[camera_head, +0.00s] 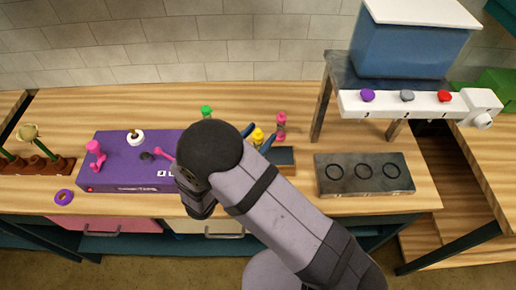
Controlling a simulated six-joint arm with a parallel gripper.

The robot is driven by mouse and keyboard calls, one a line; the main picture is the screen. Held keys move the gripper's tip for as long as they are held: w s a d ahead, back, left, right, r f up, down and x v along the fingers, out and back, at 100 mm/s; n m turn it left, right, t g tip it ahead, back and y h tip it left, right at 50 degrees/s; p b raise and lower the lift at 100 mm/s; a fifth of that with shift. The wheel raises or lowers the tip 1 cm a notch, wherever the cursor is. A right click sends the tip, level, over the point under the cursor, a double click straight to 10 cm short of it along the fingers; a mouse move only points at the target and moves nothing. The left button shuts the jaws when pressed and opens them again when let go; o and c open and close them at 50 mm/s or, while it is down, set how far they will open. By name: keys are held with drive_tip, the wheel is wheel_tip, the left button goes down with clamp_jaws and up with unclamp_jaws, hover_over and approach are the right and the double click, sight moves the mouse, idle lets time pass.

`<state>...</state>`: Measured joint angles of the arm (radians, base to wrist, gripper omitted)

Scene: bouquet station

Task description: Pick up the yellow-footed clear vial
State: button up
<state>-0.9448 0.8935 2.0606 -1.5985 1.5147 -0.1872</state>
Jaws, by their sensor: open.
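The yellow-footed vial (257,138) shows as a small yellow shape just right of my arm's dark rounded joint. Its clear part is too small to make out and its lower part is partly hidden. My gripper (259,136) is mostly hidden behind my arm. Two dark blue finger-like parts show on either side of the yellow shape, apart from each other. The gripper is open. I cannot tell whether the fingers touch the vial or how their depths compare.
A pink-topped vial (281,125) stands to the right and a green-topped one (206,111) to the left. A purple machine (115,150) is at left. A black plate with three rings (363,186) and a blue-tank dispenser (408,50) are at right.

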clamp_jaws()
drive_tip(key=shift+r, duration=0.2)
idle(0.3)
drive_tip(key=shift+r+b, duration=1.25)
drive_tip(key=shift+r, duration=3.6)
